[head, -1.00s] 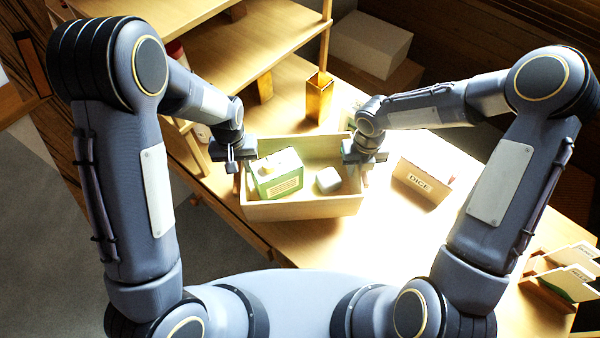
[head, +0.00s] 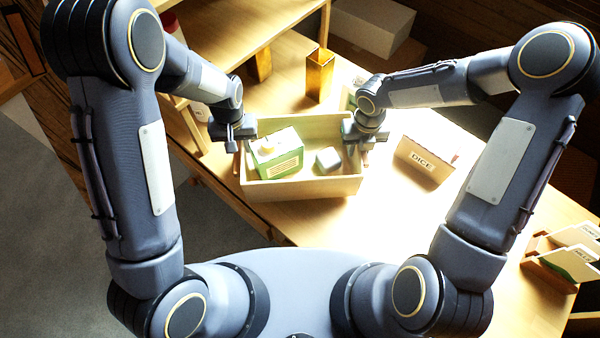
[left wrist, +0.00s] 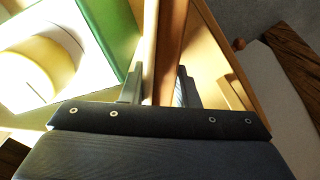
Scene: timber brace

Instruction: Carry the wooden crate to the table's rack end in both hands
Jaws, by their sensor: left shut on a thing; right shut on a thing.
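The wooden crate (head: 305,188) is pale, open-topped and held between my two grippers in the head view. It holds a green and white carton (head: 277,157) with a pale cap and a small whitish rounded block (head: 328,160). My left gripper (head: 238,145) is shut on the crate's left side; in the left wrist view its fingers (left wrist: 160,88) straddle a wooden wall beside the carton (left wrist: 115,30). My right gripper (head: 364,145) is shut on the crate's right side. Its fingertips are partly hidden. Whether the crate's underside touches the table cannot be told.
A wooden rack (head: 225,40) stands behind left. An amber vase (head: 319,75), a DICE card holder (head: 424,163), a white box (head: 372,25) and a card stand (head: 560,262) are around.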

